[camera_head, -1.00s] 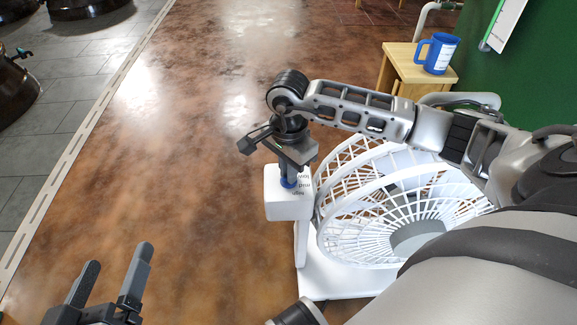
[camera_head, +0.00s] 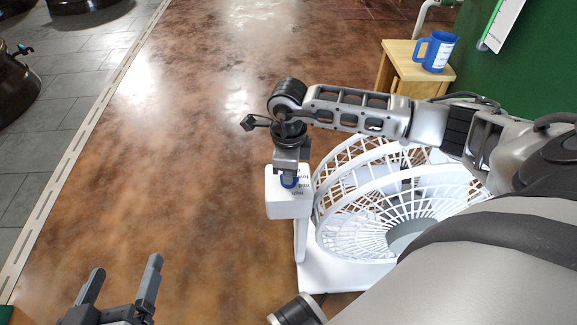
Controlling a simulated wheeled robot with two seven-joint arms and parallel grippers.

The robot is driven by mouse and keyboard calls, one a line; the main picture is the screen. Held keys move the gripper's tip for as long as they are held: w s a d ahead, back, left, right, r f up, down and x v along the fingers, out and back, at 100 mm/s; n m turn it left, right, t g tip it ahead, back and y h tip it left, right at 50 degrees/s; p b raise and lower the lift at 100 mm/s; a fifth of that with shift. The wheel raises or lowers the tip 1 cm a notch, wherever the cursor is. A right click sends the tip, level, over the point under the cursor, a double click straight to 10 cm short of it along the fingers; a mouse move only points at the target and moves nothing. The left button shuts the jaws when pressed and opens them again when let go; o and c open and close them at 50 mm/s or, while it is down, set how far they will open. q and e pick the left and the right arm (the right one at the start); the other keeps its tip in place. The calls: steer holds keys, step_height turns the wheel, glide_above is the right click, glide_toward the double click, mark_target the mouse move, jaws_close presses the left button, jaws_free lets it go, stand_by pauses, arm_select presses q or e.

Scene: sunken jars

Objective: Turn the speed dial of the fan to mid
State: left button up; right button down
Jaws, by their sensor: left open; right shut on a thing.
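The white fan (camera_head: 355,255) stands on the floor on its white base, with its round grille facing up and to the right. Its white control box (camera_head: 286,207) is at the fan's left side, with small dark lettering on top. The blue speed dial (camera_head: 289,183) sits on the box top, mostly covered by my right gripper (camera_head: 290,176). That gripper reaches down from above and is shut on the dial. The dial's pointer and the full labels are hidden or too small to read. My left gripper (camera_head: 118,285) is open and empty at the lower left, apart from the fan.
A wooden stool (camera_head: 408,68) with a blue pitcher (camera_head: 436,52) on it stands at the upper right, by a green wall (camera_head: 510,75). Dark jars (camera_head: 15,85) are at the upper left, beyond a light floor strip. The brown floor left of the fan is clear.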

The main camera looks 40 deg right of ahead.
arm_select(q)
steer(key=shift+s+a+f, duration=0.15)
steer(key=shift+f, duration=0.05)
arm_select(e)
steer(key=shift+m, duration=0.8)
steer(key=c, duration=1.5)
jaws_free()
arm_select(q)
steer(key=shift+p, duration=0.3)
arm_select(e)
steer(key=shift+r, duration=0.25)
arm_select(q)
steer(key=shift+a+f+g+y+p, duration=0.25)
steer(key=shift+f+g+p, duration=0.2)
steer(key=shift+p, duration=0.25)
steer(key=shift+a+f+g+y+p, duration=0.15)
steer(key=shift+f+g+y+p, duration=0.2)
steer(key=shift+f+p, duration=0.3)
steer(key=shift+a+f+g+y+p, duration=0.2)
steer(key=shift+f+g+p, duration=0.25)
steer(key=shift+p, duration=0.3)
arm_select(e)
step_height(320, 180, up, 16)
steer(key=shift+f, duration=0.25)
